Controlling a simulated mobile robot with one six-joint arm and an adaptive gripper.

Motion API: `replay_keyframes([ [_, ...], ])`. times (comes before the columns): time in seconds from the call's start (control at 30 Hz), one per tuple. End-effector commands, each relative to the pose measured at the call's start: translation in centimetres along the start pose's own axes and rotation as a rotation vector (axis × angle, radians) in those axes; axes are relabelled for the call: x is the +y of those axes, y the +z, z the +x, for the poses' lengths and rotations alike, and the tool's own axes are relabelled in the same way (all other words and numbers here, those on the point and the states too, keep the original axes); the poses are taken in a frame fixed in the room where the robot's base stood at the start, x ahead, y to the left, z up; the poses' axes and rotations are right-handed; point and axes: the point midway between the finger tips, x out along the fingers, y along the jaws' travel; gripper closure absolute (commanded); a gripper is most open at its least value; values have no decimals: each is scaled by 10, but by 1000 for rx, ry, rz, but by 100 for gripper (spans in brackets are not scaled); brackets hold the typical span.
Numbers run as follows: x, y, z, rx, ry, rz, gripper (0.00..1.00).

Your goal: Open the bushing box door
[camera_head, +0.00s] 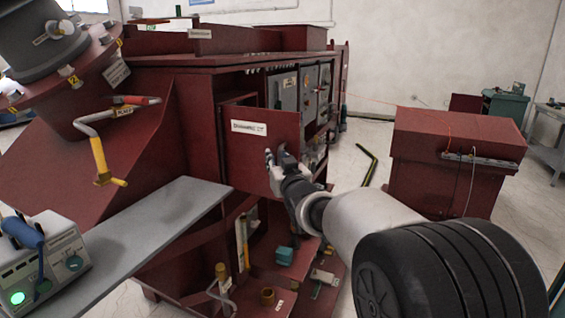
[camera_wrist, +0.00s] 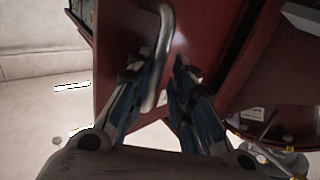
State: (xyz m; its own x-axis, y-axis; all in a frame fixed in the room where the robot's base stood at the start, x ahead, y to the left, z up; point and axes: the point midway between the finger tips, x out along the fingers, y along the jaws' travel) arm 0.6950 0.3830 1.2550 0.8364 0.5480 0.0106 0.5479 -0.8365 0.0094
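The bushing box door (camera_head: 258,150) is a dark red panel with a white label on the front of the red cabinet. It stands out at an angle from the cabinet, with a dark gap above it, so it looks ajar. In the wrist view the red door (camera_wrist: 125,35) carries a curved metal handle (camera_wrist: 166,40). My gripper (camera_head: 279,158) is at the right part of the door. In the wrist view its two fingers (camera_wrist: 162,72) are apart, with the handle between them. The left finger is close to the handle; a gap shows on the right. Contact is unclear.
A grey shelf (camera_head: 150,235) juts out left of the door, with a control device (camera_head: 42,262) at its near end. Valves and small parts sit below the door. A separate red cabinet (camera_head: 450,150) stands right of my arm. Floor shows between the two.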

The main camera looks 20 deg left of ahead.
Motion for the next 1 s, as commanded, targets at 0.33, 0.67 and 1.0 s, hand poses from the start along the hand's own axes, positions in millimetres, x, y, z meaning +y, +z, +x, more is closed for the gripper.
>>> replay_keyframes([
  [0.33, 4, 4, 0, -9, 6, 4, 70],
  [0.67, 4, 4, -27, -10, 7, 5, 70],
  [1.0, 2, 2, -96, -8, 6, 4, 70],
])
